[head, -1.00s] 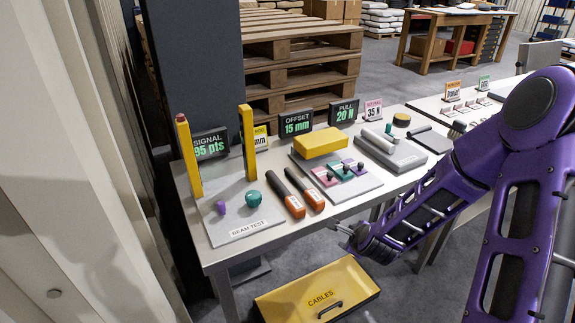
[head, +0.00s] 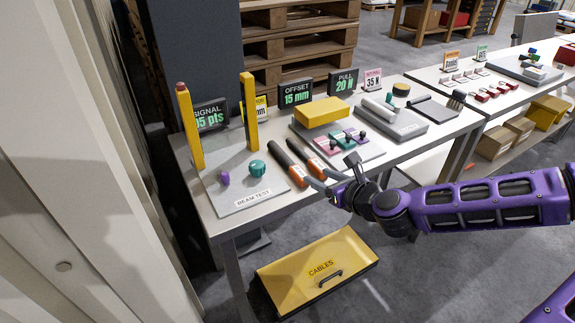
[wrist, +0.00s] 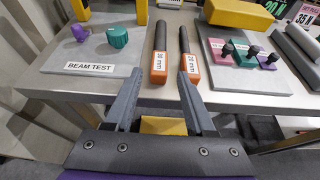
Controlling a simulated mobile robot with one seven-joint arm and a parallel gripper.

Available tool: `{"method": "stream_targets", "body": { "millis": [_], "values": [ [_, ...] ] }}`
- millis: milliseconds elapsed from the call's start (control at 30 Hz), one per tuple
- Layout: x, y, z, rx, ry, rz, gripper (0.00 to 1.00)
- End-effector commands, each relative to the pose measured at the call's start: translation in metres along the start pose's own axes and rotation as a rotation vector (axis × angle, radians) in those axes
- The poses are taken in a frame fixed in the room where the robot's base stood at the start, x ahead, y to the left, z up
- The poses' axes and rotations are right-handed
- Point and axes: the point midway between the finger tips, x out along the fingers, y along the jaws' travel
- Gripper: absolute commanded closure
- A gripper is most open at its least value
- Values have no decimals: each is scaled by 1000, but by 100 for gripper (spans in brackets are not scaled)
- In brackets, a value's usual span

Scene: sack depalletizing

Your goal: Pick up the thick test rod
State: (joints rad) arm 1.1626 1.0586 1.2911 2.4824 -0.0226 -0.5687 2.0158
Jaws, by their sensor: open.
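Two test rods with dark shafts and orange, white-labelled handles lie side by side at the table's front edge. The left rod (head: 287,161) looks slightly thicker; it also shows in the wrist view (wrist: 159,66). The right, thinner rod (head: 308,157) also shows in the wrist view (wrist: 190,70). My gripper (head: 324,180) is open and empty at the front edge, close to the handle ends. In the wrist view my gripper (wrist: 158,86) points at the handles, with the left rod's handle between the finger lines and the right handle by the right fingertip.
Left of the rods is the beam test plate (head: 240,197) with two yellow posts, a purple knob and a teal knob. Right of them is a grey board (head: 368,153) with coloured blocks and a yellow block (head: 322,112). A yellow cables box (head: 285,286) lies below the table.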

Motion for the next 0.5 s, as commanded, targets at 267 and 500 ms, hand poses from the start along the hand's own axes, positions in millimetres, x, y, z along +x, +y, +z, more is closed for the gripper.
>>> {"method": "stream_targets", "body": {
  "millis": [267,500],
  "values": [
    [53,1,-2,-3,1,2,45],
    [87,0,-2,-2,1,1,45]
  ]
}}
